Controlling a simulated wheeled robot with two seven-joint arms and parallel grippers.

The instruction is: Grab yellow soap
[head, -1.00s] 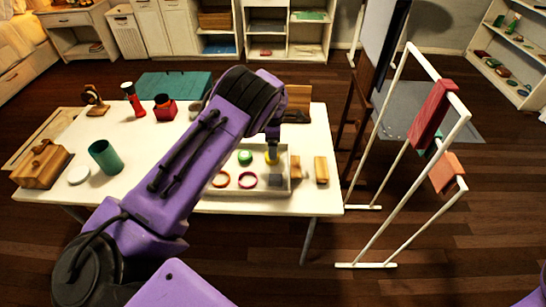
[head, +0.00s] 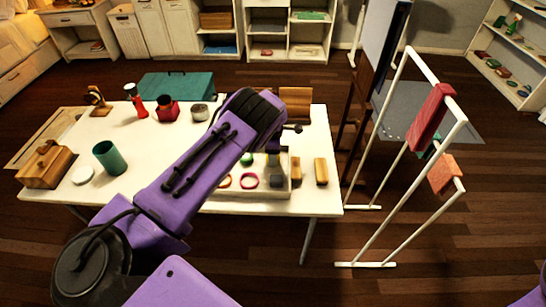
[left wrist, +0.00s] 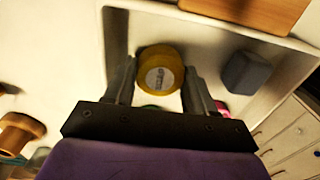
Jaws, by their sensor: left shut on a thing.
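The yellow soap (left wrist: 160,72), a round piece with a pale label on its face, sits between the two fingers of my left gripper (left wrist: 160,90) in the left wrist view. The fingers are shut on its sides. In the head view my left gripper (head: 273,158) is over the white tray (head: 285,193) at the table's right part, and the soap is mostly hidden there by the fingers. I cannot tell whether the soap touches the tray floor. My right gripper is not in view.
A white rack (head: 408,165) stands beyond the table's right edge.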

